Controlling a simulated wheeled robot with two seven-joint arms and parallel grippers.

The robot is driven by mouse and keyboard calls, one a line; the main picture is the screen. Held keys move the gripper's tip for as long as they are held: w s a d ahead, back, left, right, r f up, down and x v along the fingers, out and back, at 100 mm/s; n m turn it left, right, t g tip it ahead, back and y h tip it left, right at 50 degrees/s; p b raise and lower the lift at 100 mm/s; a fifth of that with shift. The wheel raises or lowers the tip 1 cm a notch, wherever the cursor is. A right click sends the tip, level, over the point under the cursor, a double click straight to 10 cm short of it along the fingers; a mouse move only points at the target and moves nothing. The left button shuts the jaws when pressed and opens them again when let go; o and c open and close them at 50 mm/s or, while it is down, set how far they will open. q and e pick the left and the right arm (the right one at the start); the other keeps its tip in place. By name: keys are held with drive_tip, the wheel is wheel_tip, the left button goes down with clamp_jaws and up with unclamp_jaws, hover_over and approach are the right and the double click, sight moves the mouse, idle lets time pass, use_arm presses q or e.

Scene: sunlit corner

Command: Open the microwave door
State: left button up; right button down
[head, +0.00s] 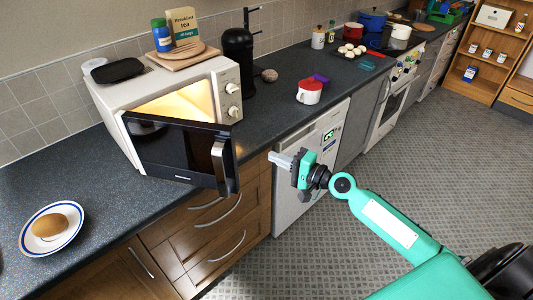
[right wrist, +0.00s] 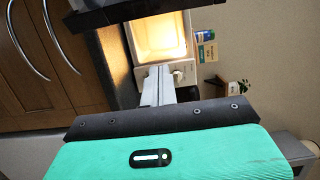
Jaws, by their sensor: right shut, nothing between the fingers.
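The microwave (head: 190,95) is a white box on the dark counter at the left, lit inside. Its black door (head: 180,150) stands partly open, swung out toward the counter's front edge, with a silver handle (head: 219,163) at its free end. My right gripper (head: 275,159) is shut and empty, to the right of the door and apart from the handle. In the right wrist view its fingers (right wrist: 158,86) point toward the lit microwave cavity (right wrist: 160,38), with the dark door (right wrist: 140,12) across the top. My left gripper is not in view.
A plate (head: 70,243) with a bread roll lies at the counter's left. A board with a tea box (head: 184,26) and a jar sits on the microwave. Floor beside the cabinets is clear.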

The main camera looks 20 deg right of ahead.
drive_tip(key=p+x, duration=0.4)
drive_tip(key=x, duration=0.6)
drive_tip(key=s+a+p, duration=0.2)
drive_tip(key=s, duration=0.1)
drive_tip(key=shift+s+a, duration=0.2)
drive_tip(key=shift+s, duration=0.15)
